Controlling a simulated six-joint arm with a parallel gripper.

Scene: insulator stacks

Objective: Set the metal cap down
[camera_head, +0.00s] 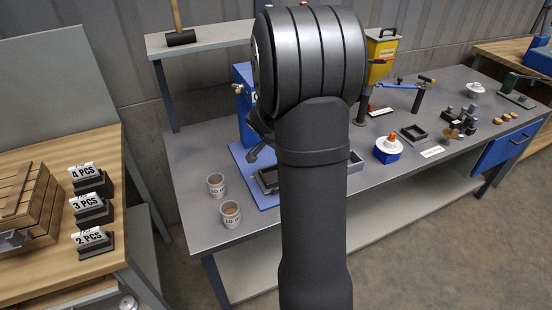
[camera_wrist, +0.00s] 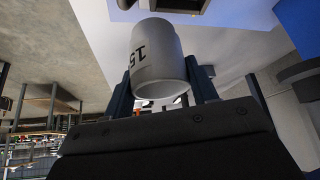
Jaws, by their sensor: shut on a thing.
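The metal cap (camera_wrist: 158,58) shows in the wrist view as a pale grey cylinder with dark lettering on its side. It sits between the two fingers of my gripper (camera_wrist: 161,78), which is shut on it. The fingertips are partly hidden by the cap. A white-lit surface and a dark object lie beyond it at the top of that view. I cannot tell the cap's height above any surface.
Two lettered pale cups (camera_head: 216,185) (camera_head: 231,214) stand on the grey bench (camera_head: 200,150) at its left end. A blue stand (camera_head: 242,100) and tray (camera_head: 355,162) are partly behind my arm. A blue-and-white pot (camera_head: 387,150) stands right of it. The bench's front-left corner is clear.

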